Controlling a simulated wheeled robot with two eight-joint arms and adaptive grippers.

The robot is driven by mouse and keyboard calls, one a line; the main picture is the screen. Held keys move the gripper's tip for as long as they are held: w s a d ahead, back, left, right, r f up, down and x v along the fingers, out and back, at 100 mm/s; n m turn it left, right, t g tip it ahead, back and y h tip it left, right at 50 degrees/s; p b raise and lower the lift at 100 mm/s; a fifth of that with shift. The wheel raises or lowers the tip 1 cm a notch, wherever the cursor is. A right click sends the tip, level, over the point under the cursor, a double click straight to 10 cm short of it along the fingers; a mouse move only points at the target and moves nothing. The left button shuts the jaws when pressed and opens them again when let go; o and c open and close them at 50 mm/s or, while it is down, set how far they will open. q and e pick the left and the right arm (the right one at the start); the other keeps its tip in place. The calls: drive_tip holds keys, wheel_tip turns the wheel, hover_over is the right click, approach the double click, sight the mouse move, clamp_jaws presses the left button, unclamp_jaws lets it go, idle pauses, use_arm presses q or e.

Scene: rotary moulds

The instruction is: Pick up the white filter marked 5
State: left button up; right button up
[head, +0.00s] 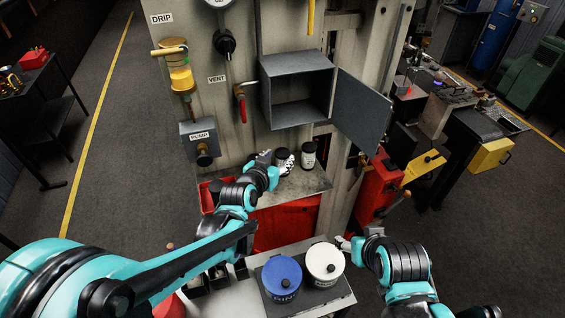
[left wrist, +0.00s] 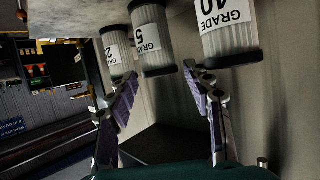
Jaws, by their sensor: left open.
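The white filter marked 5 (left wrist: 152,42), with dark end caps, shows in the left wrist view between and beyond the fingertips of my left gripper (left wrist: 161,78). The jaws are open and empty. A filter labelled GRADE 10 (left wrist: 226,28) is to its right and one whose label seems to read 2 (left wrist: 117,50) to its left. In the head view my left gripper (head: 284,163) is at the grey shelf and partly hides a filter there. Another white filter with a black cap (head: 308,155) stands just right of it. My right gripper (head: 345,243) is beside the white pot; its jaws are too small to judge.
An open grey cabinet (head: 298,85) with its door (head: 362,110) swung right is above the filters. A red bin (head: 207,197) is at the shelf's left. A blue-lidded pot (head: 282,275) and a white-lidded pot (head: 325,262) stand on the front tray.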

use_arm(q)
drive_tip(key=x, duration=0.4)
drive_tip(key=shift+f, duration=0.15)
drive_tip(key=shift+s, duration=0.15)
drive_tip(key=shift+c, duration=0.7)
drive_tip(key=c, duration=0.8)
drive_tip(key=shift+c, duration=0.2)
